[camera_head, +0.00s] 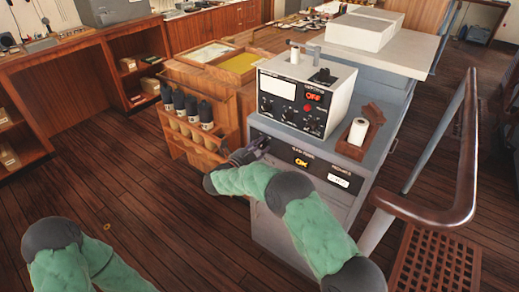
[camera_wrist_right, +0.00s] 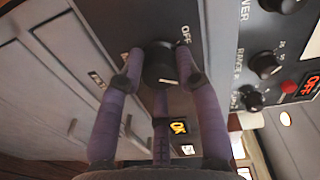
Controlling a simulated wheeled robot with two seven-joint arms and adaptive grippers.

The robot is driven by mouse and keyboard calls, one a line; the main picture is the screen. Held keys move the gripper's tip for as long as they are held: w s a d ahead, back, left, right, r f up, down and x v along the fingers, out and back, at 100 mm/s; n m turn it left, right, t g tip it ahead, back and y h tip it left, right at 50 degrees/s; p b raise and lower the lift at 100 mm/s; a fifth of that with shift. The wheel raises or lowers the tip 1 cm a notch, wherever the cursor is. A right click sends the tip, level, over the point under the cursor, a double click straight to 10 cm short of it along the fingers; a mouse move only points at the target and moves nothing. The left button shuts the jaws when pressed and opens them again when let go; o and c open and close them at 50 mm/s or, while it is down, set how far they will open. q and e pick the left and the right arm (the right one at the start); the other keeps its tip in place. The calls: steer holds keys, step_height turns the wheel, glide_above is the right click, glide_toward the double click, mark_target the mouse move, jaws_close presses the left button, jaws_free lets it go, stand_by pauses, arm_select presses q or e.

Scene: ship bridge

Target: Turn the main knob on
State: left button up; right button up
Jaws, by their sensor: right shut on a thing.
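The main knob (camera_wrist_right: 160,64) is a black round knob on the dark panel of the grey cabinet (camera_head: 277,222). An "OFF" label is printed beside it, and a pale pointer mark shows on the knob. My right gripper (camera_wrist_right: 158,77) is shut around the knob with its purple fingers on either side. In the head view my right gripper (camera_head: 250,150) is at the cabinet's front panel and largely covers the knob. A lit yellow "OK" display (camera_head: 301,162) is on the same panel. My left arm shows at the lower left; its gripper is out of view.
A white instrument box (camera_head: 340,104) with knobs and a lit orange "OFF" display stands on the cabinet. A wooden rack of dark bottles (camera_head: 186,107) is left of my right gripper. A curved handrail (camera_head: 462,170) is at the right. Wooden floor lies open at left.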

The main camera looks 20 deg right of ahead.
steer(key=shift+d, duration=0.1)
stand_by(0.3)
steer(key=o, duration=1.1)
steer(key=shift+o, duration=0.2)
steer(key=v, duration=1.2)
steer(key=shift+f, duration=0.1)
